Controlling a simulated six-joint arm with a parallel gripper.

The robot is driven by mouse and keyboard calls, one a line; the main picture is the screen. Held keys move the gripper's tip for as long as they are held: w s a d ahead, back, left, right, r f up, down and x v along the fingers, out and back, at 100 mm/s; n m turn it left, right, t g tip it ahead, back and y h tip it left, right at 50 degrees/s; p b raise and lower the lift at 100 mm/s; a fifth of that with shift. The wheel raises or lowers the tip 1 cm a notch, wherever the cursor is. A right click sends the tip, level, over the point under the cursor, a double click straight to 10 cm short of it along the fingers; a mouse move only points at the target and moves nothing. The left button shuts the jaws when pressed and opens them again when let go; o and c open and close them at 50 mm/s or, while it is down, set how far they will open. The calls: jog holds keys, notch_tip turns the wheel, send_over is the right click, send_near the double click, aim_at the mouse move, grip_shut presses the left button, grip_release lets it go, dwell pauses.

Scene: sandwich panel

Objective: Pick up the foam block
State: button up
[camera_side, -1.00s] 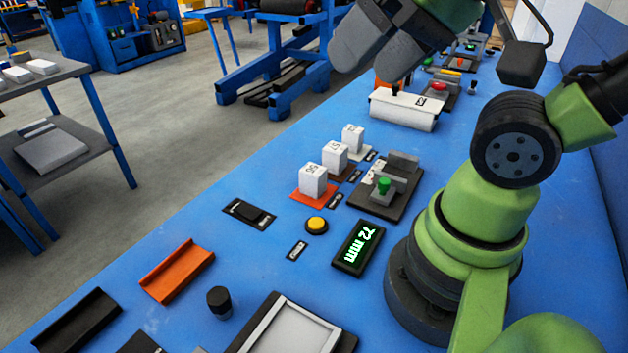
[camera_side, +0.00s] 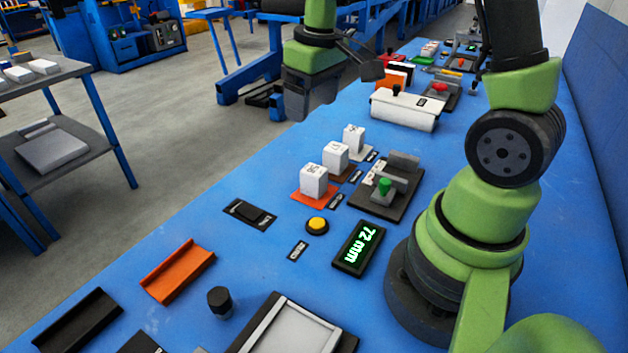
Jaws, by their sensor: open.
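Three white foam blocks stand in a slanting row on the blue bench. The nearest block (camera_side: 313,180) sits on an orange pad, the middle block (camera_side: 335,155) on a brown pad, and the far block (camera_side: 353,138) is the furthest back. Each carries dark print that is too small to read surely. My gripper (camera_side: 308,108) hangs above and behind the row, a little to its left in the picture, with its jaws pointing down. It is open and empty, apart from all three blocks.
A dark fixture with a green knob (camera_side: 384,187) stands right of the blocks. A yellow button (camera_side: 317,226) and a display reading 72 mm (camera_side: 359,248) lie nearer. A white box (camera_side: 404,109) stands behind. An orange channel (camera_side: 178,271) lies front left.

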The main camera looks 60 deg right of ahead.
jog(key=g, duration=0.1)
send_over(314, 170)
notch_tip(314, 170, down, 5)
jog(key=shift+n, duration=0.4)
jog(key=f, duration=0.4)
jog(key=shift+s+f, duration=0.2)
jog(key=shift+f, duration=0.15)
jog(key=f, duration=0.5)
jog(key=shift+w+f, duration=0.2)
jog(key=shift+f, duration=0.15)
jog(key=c, duration=1)
